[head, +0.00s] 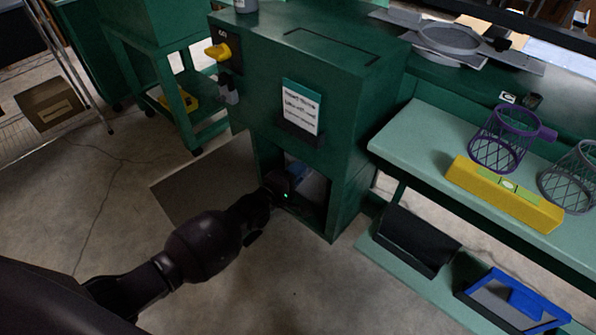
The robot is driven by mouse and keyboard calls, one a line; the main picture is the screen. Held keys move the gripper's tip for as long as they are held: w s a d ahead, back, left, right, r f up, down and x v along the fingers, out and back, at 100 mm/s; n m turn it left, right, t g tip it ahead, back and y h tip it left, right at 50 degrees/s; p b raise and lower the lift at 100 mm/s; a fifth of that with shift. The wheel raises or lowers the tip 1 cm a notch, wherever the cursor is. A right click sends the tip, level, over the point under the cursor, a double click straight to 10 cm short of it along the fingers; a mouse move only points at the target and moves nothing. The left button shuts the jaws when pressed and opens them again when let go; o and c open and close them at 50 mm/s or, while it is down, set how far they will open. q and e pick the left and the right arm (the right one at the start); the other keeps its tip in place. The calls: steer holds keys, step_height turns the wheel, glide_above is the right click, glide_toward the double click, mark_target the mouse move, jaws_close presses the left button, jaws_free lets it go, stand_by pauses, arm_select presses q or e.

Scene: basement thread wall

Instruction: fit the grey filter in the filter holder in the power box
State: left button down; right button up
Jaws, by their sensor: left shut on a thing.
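The power box is a tall dark green cabinet (345,185) with a square opening low in its front. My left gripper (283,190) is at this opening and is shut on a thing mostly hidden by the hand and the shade. It looks like the grey filter (313,190), a grey surface inside the opening, with a bluish part above it. The filter holder cannot be made out inside, so I cannot tell how the filter sits against it. A flat door panel (190,185) stands open to the left of the opening. My right gripper is not in view.
On the right bench (430,145) stand a purple mesh basket (500,145), a grey mesh basket (573,180) and a yellow block (505,195). Below are a black bin (415,240) and a blue-framed tray (490,305). Floor in front of the box is clear.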

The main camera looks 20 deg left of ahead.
arm_select(q)
steer(key=shift+f, duration=0.2)
steer(key=shift+f, duration=0.15)
steer(key=c, duration=1.1)
jaws_free()
steer(key=shift+o, duration=0.2)
steer(key=p+v, duration=0.1)
steer(key=v, duration=0.9)
steer(key=shift+s, duration=0.4)
steer(key=shift+a, duration=0.15)
